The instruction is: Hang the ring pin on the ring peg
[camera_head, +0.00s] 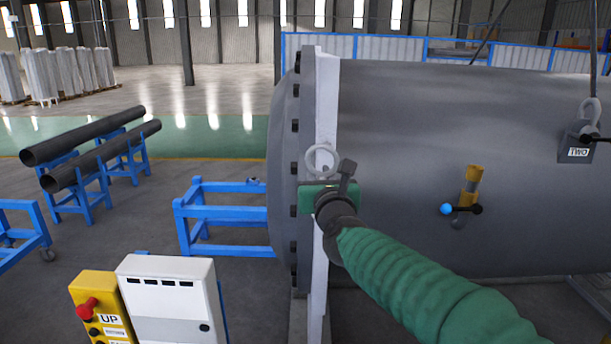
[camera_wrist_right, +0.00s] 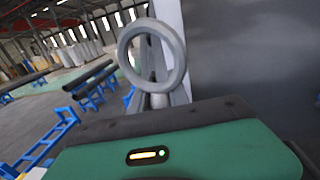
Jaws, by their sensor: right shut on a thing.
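The ring pin is a light grey ring (camera_head: 322,160) standing upright just above my right gripper (camera_head: 323,188) in the head view. In the right wrist view the ring (camera_wrist_right: 123,52) rises beyond the gripper's dark front edge (camera_wrist_right: 150,122), with a short grey stem below it. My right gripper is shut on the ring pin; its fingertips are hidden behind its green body. It is in front of the white flange of the large grey shell. I cannot identify the ring peg for sure. My left gripper is not in view.
The large grey shell (camera_head: 420,110) fills the right side. On it are a yellow fitting (camera_head: 471,180) beside a blue ball (camera_head: 446,209), and a block marked TWO (camera_head: 578,143). A white box (camera_head: 165,300) and yellow control box (camera_head: 97,300) stand at lower left. Blue stands hold dark pipes (camera_head: 85,135).

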